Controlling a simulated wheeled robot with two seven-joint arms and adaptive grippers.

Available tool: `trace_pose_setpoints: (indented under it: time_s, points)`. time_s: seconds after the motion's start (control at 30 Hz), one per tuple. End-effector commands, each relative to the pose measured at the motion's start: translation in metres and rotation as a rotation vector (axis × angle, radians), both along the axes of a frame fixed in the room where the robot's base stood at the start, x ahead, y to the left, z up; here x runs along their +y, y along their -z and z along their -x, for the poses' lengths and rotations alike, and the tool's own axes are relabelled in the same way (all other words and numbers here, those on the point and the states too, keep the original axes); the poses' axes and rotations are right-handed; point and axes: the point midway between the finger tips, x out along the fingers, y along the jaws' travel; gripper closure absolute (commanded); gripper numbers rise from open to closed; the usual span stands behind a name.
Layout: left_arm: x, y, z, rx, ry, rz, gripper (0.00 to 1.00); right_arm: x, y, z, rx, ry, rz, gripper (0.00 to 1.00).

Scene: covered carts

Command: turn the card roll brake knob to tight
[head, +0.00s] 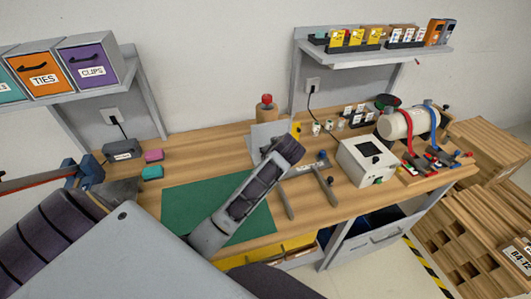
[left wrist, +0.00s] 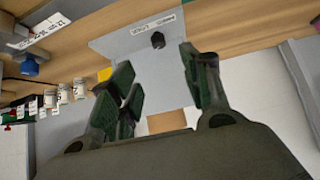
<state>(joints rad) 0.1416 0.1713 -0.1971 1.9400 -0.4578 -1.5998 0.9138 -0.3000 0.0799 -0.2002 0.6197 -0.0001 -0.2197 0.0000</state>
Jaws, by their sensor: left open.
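A black knob (left wrist: 158,40) sits on an upright light grey panel (left wrist: 130,47). A small white label (left wrist: 155,26) is beside it, upside down and too small to read. I cannot tell the knob's setting. My left gripper (left wrist: 155,62) is open and empty, its dark green fingers in front of the panel and apart from the knob. In the head view the grey panel (head: 262,132) stands at the back of the bench, partly behind my left arm, which hides the knob and fingers. My right gripper is not in view.
A green mat (head: 180,205) lies on the wooden bench under my arm. A white box (head: 367,160) and a grey forked fixture (head: 325,183) stand right of it. A shelf (head: 375,55) with small bins hangs above. Bins (head: 90,62) stand on the left shelf.

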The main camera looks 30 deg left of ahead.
Motion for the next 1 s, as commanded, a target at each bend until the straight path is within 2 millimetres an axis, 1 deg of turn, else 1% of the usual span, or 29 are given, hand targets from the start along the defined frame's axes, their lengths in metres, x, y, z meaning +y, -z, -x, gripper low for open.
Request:
trace_pose_setpoints:
  time_s: [0.37, 0.53, 0.67, 1.0]
  points:
    - [0.001, 0.001, -0.001, -0.002, 0.001, -0.001, 0.53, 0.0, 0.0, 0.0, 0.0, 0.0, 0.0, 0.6]
    - [0.005, 0.006, -0.005, -0.001, 0.001, -0.002, 0.53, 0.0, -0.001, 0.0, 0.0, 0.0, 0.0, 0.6]
    - [0.01, 0.013, -0.01, -0.001, 0.001, -0.004, 0.53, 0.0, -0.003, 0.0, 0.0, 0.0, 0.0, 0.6]
    - [0.029, 0.038, -0.027, -0.001, 0.0, -0.005, 0.53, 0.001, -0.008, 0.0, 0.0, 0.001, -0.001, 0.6]
